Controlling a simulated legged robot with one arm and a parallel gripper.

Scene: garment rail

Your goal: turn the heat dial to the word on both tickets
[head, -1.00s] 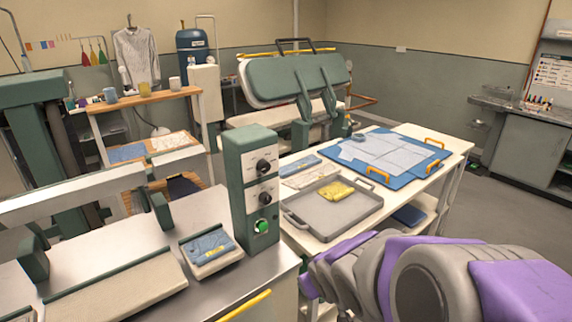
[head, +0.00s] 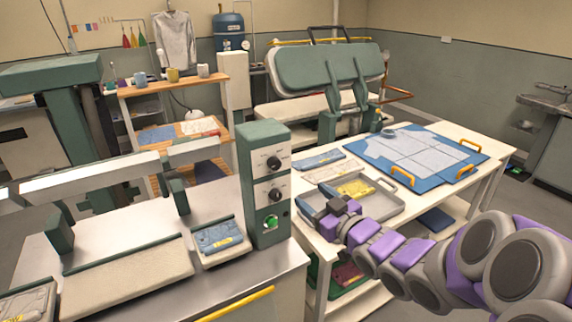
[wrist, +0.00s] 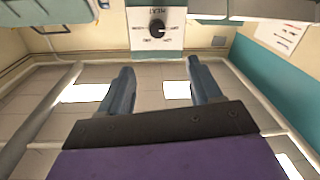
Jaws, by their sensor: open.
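A green control box (head: 263,185) stands on the press table with an upper dial (head: 273,162), a lower dial (head: 274,195) and a green button (head: 270,222). In the wrist view a black dial (wrist: 157,25) sits on a white panel with small words around it; its label appears to read HEAT. My gripper (wrist: 158,80) is open and empty, its fingers apart and short of that dial. In the head view my gripper (head: 325,208) is right of the box, over the grey tray's near left edge. A folded blue cloth (head: 216,234) carries a yellow patch; its writing is unreadable.
A grey tray (head: 395,206) holding a yellow packet (head: 355,187) lies on the white table beside the box. A blue board (head: 465,150) with pale sheets lies behind it. The press arm (head: 95,182) stands left of the box. Open floor shows at the right.

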